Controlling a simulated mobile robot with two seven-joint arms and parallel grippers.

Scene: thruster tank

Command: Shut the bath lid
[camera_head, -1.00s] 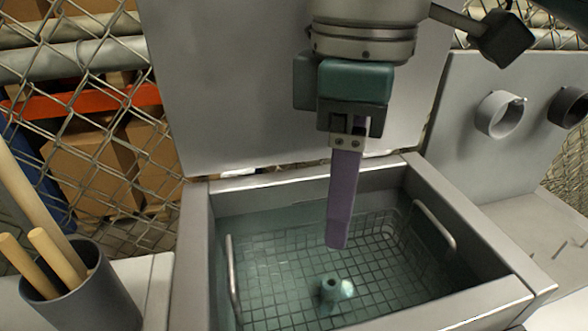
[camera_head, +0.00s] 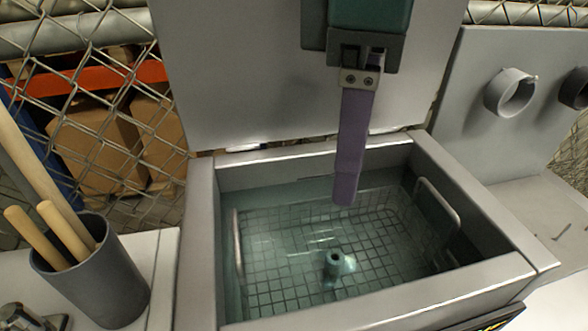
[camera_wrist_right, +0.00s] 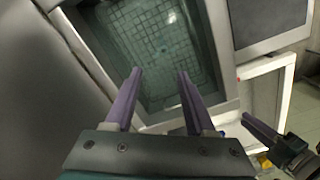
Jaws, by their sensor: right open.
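The bath lid (camera_head: 260,70) is a flat grey panel standing open and upright behind the bath. The bath (camera_head: 204,230) is a grey open-topped tank holding liquid and a wire basket (camera_head: 240,255). A small teal part (camera_head: 335,264) sits in the basket. My right gripper (camera_head: 345,200) points down over the back part of the bath, in front of the lid. In the right wrist view its purple fingers (camera_wrist_right: 160,72) are apart and empty. A second gripper (camera_wrist_right: 262,130), apparently my left, shows at the right edge there; its opening is unclear.
A dark cup (camera_head: 95,285) with wooden sticks stands left of the bath. A grey panel with ring holders (camera_head: 510,92) stands at the right. A wire fence (camera_head: 90,110) with boxes behind it is at the back left.

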